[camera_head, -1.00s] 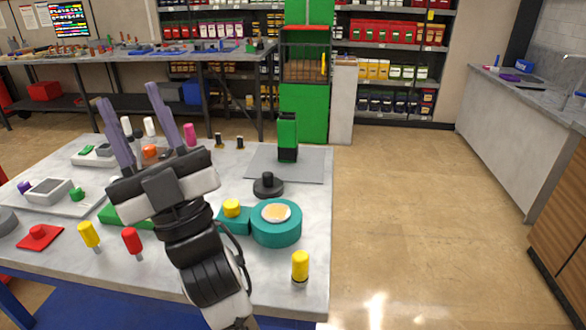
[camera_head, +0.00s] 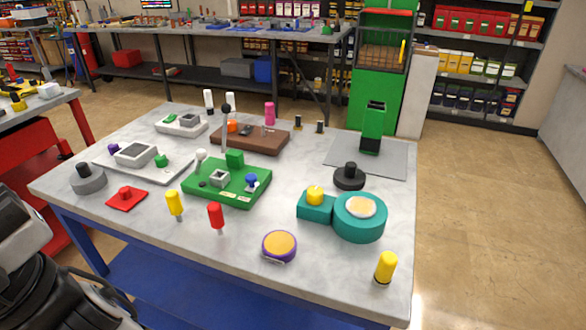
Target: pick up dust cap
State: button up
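No thing is clearly marked as the dust cap. A low round purple piece with an orange top (camera_head: 279,245) lies near the table's front edge and may be it. Behind it and to the right stands a teal pump-like body (camera_head: 360,222) with a pale orange-and-white disc (camera_head: 360,207) on top, which could also be a cap. A yellow knob (camera_head: 315,195) sits on the teal block joined to it. Only part of my arm shows at the lower left. My gripper is outside the picture.
The marble-topped table (camera_head: 330,275) holds a green board (camera_head: 222,196), a brown board (camera_head: 262,141), a black knobbed disc (camera_head: 349,177) and yellow (camera_head: 386,268) and red (camera_head: 216,216) cylinders. A red cabinet (camera_head: 38,155) stands left. Open floor (camera_head: 480,200) lies right.

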aim_at(349, 177)
jog(key=l+u, duration=1)
jog(key=l, duration=0.2)
jog(key=k+l+u, duration=0.1)
jog(key=l, duration=0.2)
jog(key=k+l+u, duration=0.15)
jog(key=l, duration=0.2)
jog(key=k+l, duration=0.1)
jog(key=l, duration=0.6)
jog(key=k+l+u, duration=0.1)
jog(key=l, duration=0.2)
jog(key=i+l, duration=0.1)
jog(key=l, duration=0.45)
jog(key=i, duration=0.7)
